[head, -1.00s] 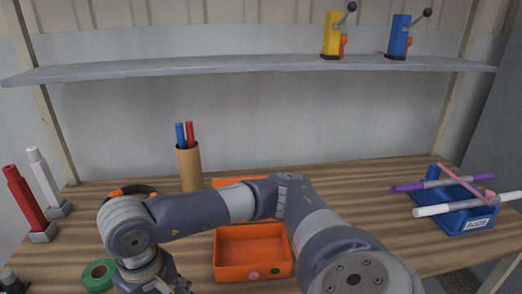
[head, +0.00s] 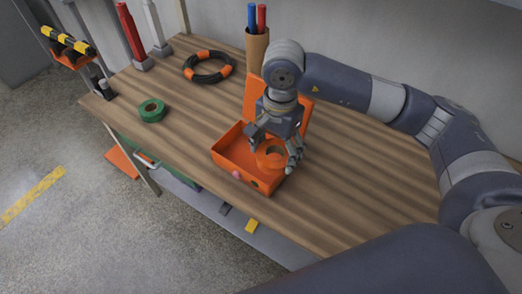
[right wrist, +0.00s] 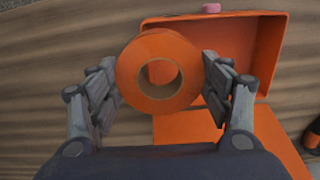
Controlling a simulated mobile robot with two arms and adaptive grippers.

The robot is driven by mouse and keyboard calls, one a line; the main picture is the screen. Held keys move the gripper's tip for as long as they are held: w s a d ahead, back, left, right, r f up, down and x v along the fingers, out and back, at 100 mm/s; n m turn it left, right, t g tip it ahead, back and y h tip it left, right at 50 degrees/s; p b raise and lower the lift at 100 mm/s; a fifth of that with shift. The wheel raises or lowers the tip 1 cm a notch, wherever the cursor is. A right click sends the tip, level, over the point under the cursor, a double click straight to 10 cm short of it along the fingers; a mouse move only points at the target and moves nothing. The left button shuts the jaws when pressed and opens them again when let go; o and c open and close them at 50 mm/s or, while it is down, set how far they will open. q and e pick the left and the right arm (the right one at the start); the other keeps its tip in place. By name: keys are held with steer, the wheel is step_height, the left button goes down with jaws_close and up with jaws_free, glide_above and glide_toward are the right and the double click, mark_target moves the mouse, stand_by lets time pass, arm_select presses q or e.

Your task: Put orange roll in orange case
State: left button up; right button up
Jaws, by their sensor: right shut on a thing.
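My right gripper (head: 270,151) is shut on the orange roll (head: 265,161), a thick orange ring. The right wrist view shows the roll (right wrist: 130,75) between the two fingers, its hole facing the camera. The orange case (head: 228,160) stands open on the workbench, its lid (head: 256,92) raised behind it. In the head view the roll overlaps the right part of the case; whether it touches the case floor I cannot tell. In the right wrist view the case (right wrist: 268,50) lies behind and to the right of the roll. My left gripper is out of view.
A green roll (head: 152,110) lies near the workbench's left edge. A black and orange ring (head: 208,67) lies behind it. A brown holder (head: 257,50) with red and blue rods stands behind the case.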

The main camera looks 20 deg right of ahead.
mark_target(264, 142)
steer(key=w+m, duration=0.1)
steer(key=m, duration=0.1)
steer(key=w+a+m+p, duration=0.1)
steer(key=m, duration=0.1)
steer(key=w+m+p, duration=0.1)
steer(key=w+m, duration=0.1)
steer(key=m, duration=0.1)
steer(key=shift+a+r, duration=0.2)
steer(key=shift+r, duration=0.1)
steer(key=f+m, duration=0.1)
steer(key=f, duration=0.1)
steer(key=f+m+p, duration=0.1)
steer(key=f, duration=0.1)
steer(key=w+f+m+p, duration=0.1)
steer(key=f, duration=0.1)
steer(key=shift+d, duration=0.1)
step_height(264, 142, down, 4)
steer(key=shift+f+p, duration=0.15)
steer(key=shift+p, duration=0.5)
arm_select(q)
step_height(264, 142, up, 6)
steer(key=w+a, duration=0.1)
arm_select(e)
steer(key=shift+w+f, duration=0.1)
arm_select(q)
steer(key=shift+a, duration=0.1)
